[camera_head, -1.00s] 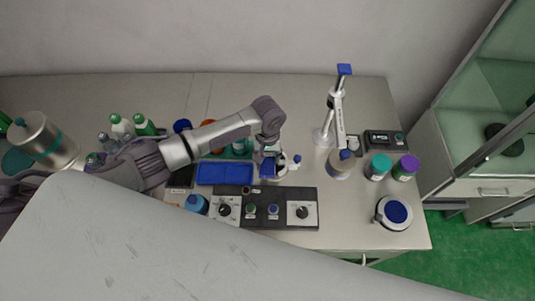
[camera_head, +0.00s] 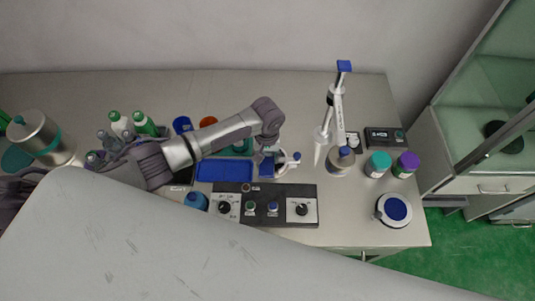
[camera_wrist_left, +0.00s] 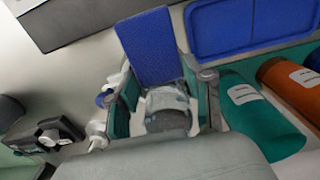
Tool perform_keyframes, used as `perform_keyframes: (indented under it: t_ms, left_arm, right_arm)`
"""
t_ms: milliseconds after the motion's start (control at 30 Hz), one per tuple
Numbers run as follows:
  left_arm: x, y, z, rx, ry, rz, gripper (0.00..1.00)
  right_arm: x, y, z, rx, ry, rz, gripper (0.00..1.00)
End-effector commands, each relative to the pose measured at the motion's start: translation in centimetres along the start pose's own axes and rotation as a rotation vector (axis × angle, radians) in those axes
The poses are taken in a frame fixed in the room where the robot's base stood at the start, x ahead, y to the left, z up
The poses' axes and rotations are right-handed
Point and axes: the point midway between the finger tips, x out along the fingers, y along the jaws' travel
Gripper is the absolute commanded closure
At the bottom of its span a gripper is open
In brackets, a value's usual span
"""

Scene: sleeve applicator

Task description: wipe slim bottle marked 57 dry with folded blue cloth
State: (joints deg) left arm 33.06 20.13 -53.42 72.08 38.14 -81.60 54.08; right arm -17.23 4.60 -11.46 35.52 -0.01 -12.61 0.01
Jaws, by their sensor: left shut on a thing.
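My left gripper (camera_head: 268,166) is above the table, just right of the blue tray. In the left wrist view its two fingers (camera_wrist_left: 165,100) are closed about a textured blue piece that looks like the folded blue cloth (camera_wrist_left: 150,45). A white, marked piece with a grey end (camera_wrist_left: 167,108) shows between the fingers below the cloth; I cannot tell what it is. I cannot make out the number 57 anywhere. My right gripper is not in view.
The blue tray (camera_head: 225,172) lies left of the gripper, and a black control panel (camera_head: 262,207) in front. Teal (camera_head: 377,165) and purple-capped (camera_head: 405,165) jars and a round device (camera_head: 394,210) stand farther right.

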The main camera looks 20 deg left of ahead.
Motion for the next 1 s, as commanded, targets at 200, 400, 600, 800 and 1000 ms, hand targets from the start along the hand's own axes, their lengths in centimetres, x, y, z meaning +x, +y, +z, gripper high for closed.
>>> perform_keyframes:
  t_ms: [200,400,600,800,1000]
  left_arm:
    - [-1.9,0.1,-0.2,0.0,0.004,0.004,0.73]
    - [-2.8,0.2,-0.3,0.0,0.006,0.007,0.73]
    - [-3.9,0.2,-0.3,0.0,0.007,0.007,0.73]
    - [-4.1,0.2,-0.3,-0.001,0.007,0.006,0.73]
    - [-4.3,0.2,0.0,0.001,0.006,0.007,0.73]
  right_arm:
    - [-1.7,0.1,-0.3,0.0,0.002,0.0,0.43]
    - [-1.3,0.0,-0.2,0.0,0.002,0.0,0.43]
    - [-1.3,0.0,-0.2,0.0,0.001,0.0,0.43]
    - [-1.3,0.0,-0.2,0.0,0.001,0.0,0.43]
    - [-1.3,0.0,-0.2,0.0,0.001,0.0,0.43]
